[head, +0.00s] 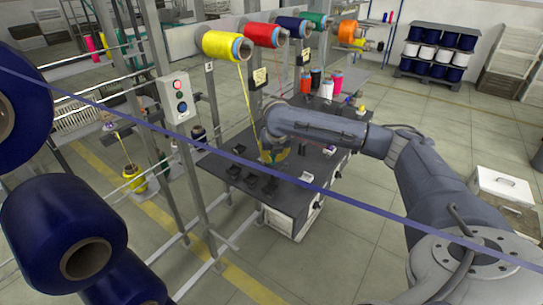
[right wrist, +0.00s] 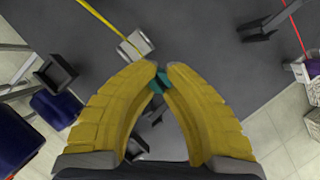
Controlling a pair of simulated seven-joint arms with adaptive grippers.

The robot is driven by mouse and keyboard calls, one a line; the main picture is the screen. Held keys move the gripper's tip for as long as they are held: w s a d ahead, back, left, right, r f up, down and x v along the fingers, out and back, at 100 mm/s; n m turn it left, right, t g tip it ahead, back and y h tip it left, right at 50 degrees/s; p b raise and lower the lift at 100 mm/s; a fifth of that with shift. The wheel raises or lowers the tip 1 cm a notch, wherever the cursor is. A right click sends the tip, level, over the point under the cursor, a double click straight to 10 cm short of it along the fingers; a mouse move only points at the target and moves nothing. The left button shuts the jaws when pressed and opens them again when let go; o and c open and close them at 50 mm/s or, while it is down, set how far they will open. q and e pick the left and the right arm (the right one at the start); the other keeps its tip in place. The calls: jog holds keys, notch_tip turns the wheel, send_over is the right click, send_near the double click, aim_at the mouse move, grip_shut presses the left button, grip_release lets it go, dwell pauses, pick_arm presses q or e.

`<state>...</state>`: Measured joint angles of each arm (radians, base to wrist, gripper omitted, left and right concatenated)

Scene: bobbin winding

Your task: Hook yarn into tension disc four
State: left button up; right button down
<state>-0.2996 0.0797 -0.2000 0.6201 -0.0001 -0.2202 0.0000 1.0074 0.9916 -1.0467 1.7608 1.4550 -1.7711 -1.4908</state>
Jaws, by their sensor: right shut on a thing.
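My right gripper (head: 274,158) is low over the dark table (head: 310,196) in the head view. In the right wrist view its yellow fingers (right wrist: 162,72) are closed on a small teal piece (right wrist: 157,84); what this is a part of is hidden. Yellow yarn (head: 247,98) runs from the yellow spool (head: 222,46) down towards the gripper. In the right wrist view the yellow yarn (right wrist: 103,20) reaches a light grey block (right wrist: 135,44) just beyond the fingertips. Red yarn (right wrist: 297,30) passes at the right. I cannot tell which disc is number four. My left gripper is out of view.
Dark fittings (head: 262,183) stand on the table left of the gripper. Red (head: 262,35), blue (head: 293,27) and green spools hang behind. Large blue spools (head: 65,232) fill the left foreground, and a blue strand (head: 290,178) crosses the view. A switch box (head: 178,97) is on a post.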

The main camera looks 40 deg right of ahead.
jog(key=shift+r, duration=0.1)
jog(key=shift+s+d+r, duration=0.1)
jog(key=shift+s+r, duration=0.05)
jog(key=shift+r, duration=0.6)
jog(key=shift+s+d+r, duration=0.1)
jog(key=shift+s+r, duration=0.1)
jog(key=shift+r, duration=0.5)
jog(key=shift+s+r, duration=0.15)
jog(key=shift+r, duration=0.6)
jog(key=shift+r, duration=0.15)
